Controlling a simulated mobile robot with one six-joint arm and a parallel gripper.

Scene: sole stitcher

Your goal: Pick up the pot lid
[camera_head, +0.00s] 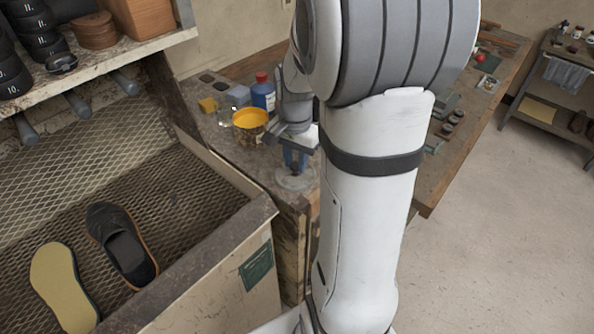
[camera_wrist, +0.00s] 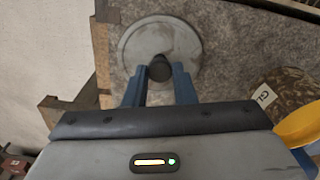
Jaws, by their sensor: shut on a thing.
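The pot lid (camera_head: 294,182) is a flat grey disc with a dark knob, at the near corner of the workbench (camera_head: 235,150). In the wrist view the lid (camera_wrist: 187,62) shows as a round grey plate with the dark knob at its middle. My gripper (camera_head: 294,168) is above the lid, pointing down, with its blue fingers shut on the knob. In the wrist view the fingers of my gripper (camera_wrist: 159,72) stand on both sides of the knob. I cannot tell whether the lid touches the bench top or hangs just above it.
A mesh-bottomed bin (camera_head: 255,215) with a shoe (camera_head: 122,245) and a sole (camera_head: 61,288) is at left. Open floor (camera_head: 500,230) lies at right.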

